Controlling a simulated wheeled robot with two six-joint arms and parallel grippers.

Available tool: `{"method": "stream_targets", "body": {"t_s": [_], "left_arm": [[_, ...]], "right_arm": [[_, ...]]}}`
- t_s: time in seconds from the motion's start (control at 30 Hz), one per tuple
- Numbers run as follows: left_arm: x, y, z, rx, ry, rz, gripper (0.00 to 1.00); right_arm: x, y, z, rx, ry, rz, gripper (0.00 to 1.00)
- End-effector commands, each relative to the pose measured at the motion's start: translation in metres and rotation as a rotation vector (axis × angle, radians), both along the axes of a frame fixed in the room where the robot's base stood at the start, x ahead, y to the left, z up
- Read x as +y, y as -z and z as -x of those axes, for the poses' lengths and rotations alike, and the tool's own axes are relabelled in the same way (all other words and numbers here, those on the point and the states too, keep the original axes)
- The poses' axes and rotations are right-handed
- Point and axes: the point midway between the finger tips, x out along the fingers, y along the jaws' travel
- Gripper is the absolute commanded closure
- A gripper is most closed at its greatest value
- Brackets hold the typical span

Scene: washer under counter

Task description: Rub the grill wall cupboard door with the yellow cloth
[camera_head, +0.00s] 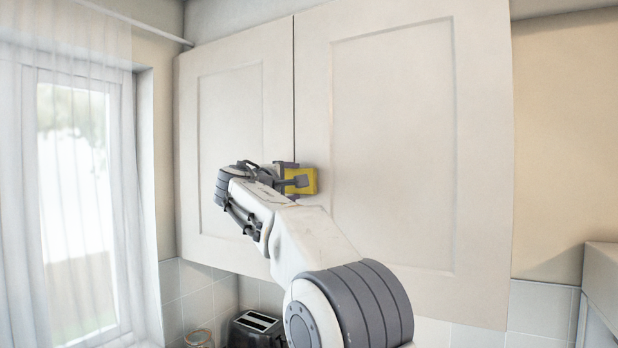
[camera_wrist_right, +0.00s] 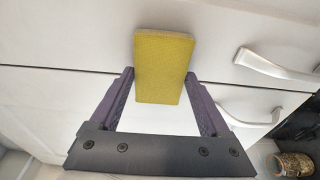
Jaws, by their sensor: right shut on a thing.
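The wall cupboard has two pale shaker doors, a narrower left door (camera_head: 232,130) and a wider right door (camera_head: 395,120). The pictures do not tell which one is the grill door. My right gripper (camera_head: 292,178) is shut on the yellow cloth (camera_head: 308,180), a flat block-like pad, in front of the doors close to their seam. My left gripper is not in view.
Two silver handles, one upper (camera_wrist_right: 275,68) and one lower (camera_wrist_right: 248,117), flank the seam in the right wrist view. A black toaster (camera_head: 257,326) stands below the cupboard. A curtained window (camera_head: 75,190) is at left. The right door's panel is clear above my arm.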

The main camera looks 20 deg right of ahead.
Motion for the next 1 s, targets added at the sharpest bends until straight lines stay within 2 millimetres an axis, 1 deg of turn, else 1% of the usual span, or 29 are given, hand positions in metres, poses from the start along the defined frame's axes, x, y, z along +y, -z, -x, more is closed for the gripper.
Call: {"method": "stream_targets", "body": {"t_s": [0.03, 0.1, 0.47, 0.57, 1.0], "left_arm": [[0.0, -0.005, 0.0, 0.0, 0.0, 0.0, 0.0], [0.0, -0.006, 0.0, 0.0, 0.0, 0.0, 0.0], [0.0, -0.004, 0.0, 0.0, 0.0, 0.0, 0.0], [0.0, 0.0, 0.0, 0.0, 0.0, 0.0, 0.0], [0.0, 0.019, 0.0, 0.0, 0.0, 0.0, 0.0]], "right_arm": [[0.003, -0.002, -0.003, 0.0, -0.001, 0.0, 0.72], [0.005, -0.002, -0.005, -0.001, 0.0, 0.001, 0.72], [0.006, 0.0, -0.005, -0.001, 0.0, 0.001, 0.72], [0.011, 0.001, -0.001, -0.003, 0.0, 0.0, 0.72], [0.046, 0.001, 0.026, -0.002, 0.0, 0.001, 0.72]]}}
